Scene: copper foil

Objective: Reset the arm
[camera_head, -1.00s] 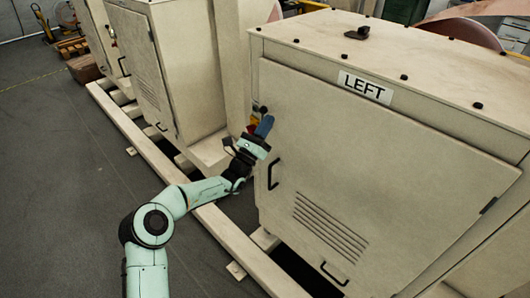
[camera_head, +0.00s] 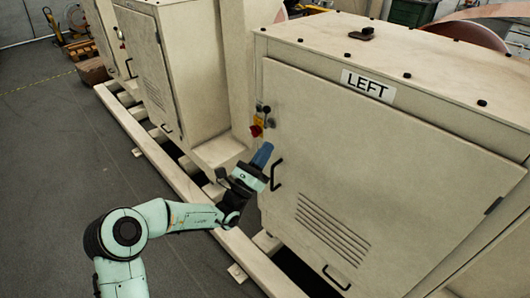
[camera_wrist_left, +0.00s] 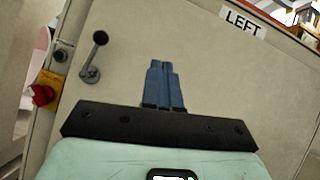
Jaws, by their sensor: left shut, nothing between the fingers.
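My left arm (camera_head: 170,215) reaches in from the lower left of the head view. My left gripper (camera_head: 262,154) has blue fingers closed together with nothing between them. It is in front of the beige cabinet (camera_head: 390,150) marked LEFT, just below the red and yellow switch (camera_head: 256,129) and near the black door handle (camera_head: 276,174). In the left wrist view the shut fingers (camera_wrist_left: 163,82) point at the cabinet door, with a grey lever handle (camera_wrist_left: 95,55) and the red knob (camera_wrist_left: 42,95) to their left. My right gripper is in neither view.
A lower black handle (camera_head: 336,278) and vent slots (camera_head: 332,230) are on the cabinet door. More beige cabinets (camera_head: 180,75) stand behind on a beige rail (camera_head: 185,185). The grey floor (camera_head: 50,170) at left is clear.

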